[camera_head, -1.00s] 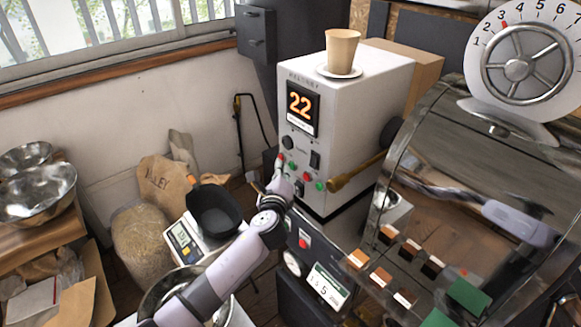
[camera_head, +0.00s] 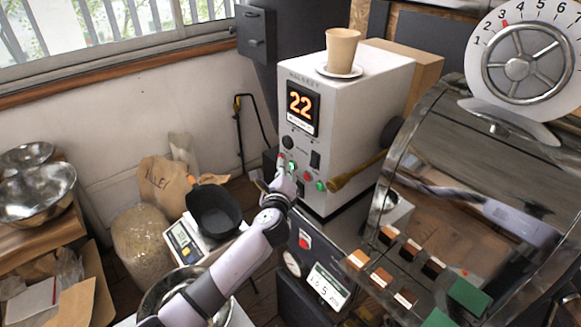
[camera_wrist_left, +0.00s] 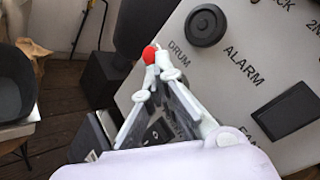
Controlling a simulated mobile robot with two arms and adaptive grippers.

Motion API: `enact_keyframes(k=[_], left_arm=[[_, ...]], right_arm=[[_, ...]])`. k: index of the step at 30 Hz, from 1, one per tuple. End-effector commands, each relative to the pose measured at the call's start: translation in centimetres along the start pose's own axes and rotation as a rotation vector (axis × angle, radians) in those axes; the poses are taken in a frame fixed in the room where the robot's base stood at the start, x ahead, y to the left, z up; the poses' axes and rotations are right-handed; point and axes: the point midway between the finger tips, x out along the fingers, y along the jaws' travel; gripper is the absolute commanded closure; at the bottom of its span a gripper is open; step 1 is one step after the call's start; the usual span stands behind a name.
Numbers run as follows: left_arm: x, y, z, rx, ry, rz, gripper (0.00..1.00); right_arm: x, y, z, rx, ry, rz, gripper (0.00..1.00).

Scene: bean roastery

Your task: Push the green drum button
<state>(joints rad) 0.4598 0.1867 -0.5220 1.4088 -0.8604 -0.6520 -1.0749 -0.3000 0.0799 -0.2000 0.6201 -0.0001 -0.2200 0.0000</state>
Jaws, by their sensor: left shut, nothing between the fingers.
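The white control box (camera_head: 345,130) shows an orange 22. On its front, the green drum button (camera_head: 292,166) sits at the left, just below and right of a red button (camera_head: 281,156). My left gripper (camera_head: 282,174) is shut and empty, with its tips close in front of the panel by the green button. In the left wrist view, the shut fingertips (camera_wrist_left: 158,64) are beside the red button (camera_wrist_left: 150,53), near the word DRUM. The green button is hidden there behind the fingers, so contact cannot be told. My right gripper is out of view.
A second red button (camera_head: 308,176) and green button (camera_head: 320,186) are to the right. A black knob (camera_head: 288,142) and black switch (camera_head: 315,159) are above. A wooden handle (camera_head: 350,173) juts beside the box. A black bowl (camera_head: 214,210) on a scale stands left.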

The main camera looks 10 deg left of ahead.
Motion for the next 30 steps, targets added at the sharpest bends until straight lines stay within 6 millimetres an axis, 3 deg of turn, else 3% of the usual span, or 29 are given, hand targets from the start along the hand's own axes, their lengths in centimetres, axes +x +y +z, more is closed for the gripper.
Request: enact_keyframes(k=[30], left_arm=[[-2.1, 1.4, 1.6, 0.001, 0.0, 0.001, 1.0]], right_arm=[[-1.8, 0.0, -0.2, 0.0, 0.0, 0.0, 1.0]])
